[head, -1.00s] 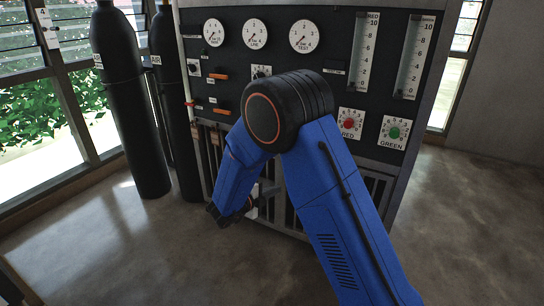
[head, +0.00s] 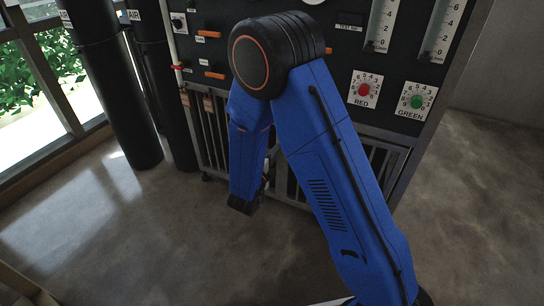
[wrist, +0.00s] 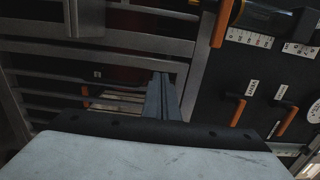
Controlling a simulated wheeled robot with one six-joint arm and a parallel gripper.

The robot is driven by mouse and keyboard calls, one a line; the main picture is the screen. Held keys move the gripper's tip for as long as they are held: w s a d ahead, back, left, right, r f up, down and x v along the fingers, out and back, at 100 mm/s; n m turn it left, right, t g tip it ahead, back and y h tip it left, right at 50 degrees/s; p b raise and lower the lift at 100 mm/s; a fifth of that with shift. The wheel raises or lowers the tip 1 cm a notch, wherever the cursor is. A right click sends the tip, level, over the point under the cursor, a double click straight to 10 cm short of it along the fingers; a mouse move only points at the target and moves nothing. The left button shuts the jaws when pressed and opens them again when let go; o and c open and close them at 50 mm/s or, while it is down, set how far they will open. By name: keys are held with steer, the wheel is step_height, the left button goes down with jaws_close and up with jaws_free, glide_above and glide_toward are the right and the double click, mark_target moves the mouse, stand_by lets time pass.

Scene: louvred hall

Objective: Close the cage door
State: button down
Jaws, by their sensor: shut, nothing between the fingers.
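The barred grey cage (head: 384,160) fills the lower part of the black gauge panel; vertical bars also show left of my arm (head: 210,135). My arm covers its middle, so I cannot tell how far the door stands open. In the wrist view, grey bars and a frame (wrist: 130,38) lie close in front of and left of my gripper (wrist: 162,80). The fingers are shut and empty, near a frame bar; I cannot tell whether they touch it. In the head view the fingers are mostly hidden behind the arm's dark wrist end.
The black panel (head: 345,45) above carries a red dial (head: 363,90), a green dial (head: 417,101) and orange-handled valves (head: 214,75). These handles also show on the right in the wrist view (wrist: 238,112). Dark gas cylinders (head: 115,90) stand at left. The concrete floor in front is clear.

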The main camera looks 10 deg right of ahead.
steer(key=x, duration=0.8)
